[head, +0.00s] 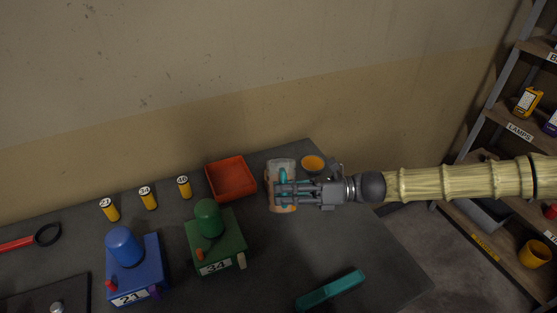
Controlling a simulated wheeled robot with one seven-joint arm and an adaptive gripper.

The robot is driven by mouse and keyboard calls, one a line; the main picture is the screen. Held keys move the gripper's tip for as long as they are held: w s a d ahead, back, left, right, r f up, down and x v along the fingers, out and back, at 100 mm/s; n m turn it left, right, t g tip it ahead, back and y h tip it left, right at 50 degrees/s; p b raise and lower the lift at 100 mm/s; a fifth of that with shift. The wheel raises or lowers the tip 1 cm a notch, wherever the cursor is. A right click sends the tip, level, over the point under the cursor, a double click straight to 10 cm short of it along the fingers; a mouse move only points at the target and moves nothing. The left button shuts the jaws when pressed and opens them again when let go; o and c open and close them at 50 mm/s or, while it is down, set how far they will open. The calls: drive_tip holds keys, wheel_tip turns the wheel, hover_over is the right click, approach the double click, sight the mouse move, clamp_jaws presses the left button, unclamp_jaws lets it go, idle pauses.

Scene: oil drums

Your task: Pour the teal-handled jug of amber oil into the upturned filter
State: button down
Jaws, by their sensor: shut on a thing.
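The teal-handled jug (281,166) is a pale, cloudy vessel with amber tint near its lower edge, at the table's back right. My gripper (282,188) reaches in from the right and is shut on the jug at its teal handle. The fingers hide much of the handle and the jug's middle. I cannot tell whether the jug is tilted or touches the table. A round, orange-topped vessel (313,162), which looks like the upturned filter, stands just behind and right of the jug, partly bordered by my gripper.
A red tray (231,179) lies left of the jug. A green unit marked 34 (216,242) and a blue unit marked 21 (136,267) stand in front. Several yellow canisters (148,198) line the back. A teal bar (330,290) lies at the front right. Shelves (500,150) stand right.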

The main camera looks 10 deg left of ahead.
sight(284, 171)
drive_tip(key=shift+w+a+r+m+p, duration=0.15)
drive_tip(key=shift+w+r+m+p, duration=0.2)
drive_tip(key=shift+w+r+m, duration=0.15)
drive_tip(key=shift+w+a+r+m+p, duration=0.1)
drive_tip(key=shift+w+r+m+p, duration=0.3)
drive_tip(key=shift+r+m+p, duration=0.35)
drive_tip(key=shift+w+a+r+m+p, duration=0.1)
drive_tip(key=shift+w+r+m+p, duration=0.3)
drive_tip(key=shift+r+m+p, duration=0.35)
drive_tip(key=shift+w+a+r+m+p, duration=0.1)
drive_tip(key=shift+w+r+m+p, duration=0.3)
drive_tip(key=shift+r+m+p, duration=0.3)
idle(4.1)
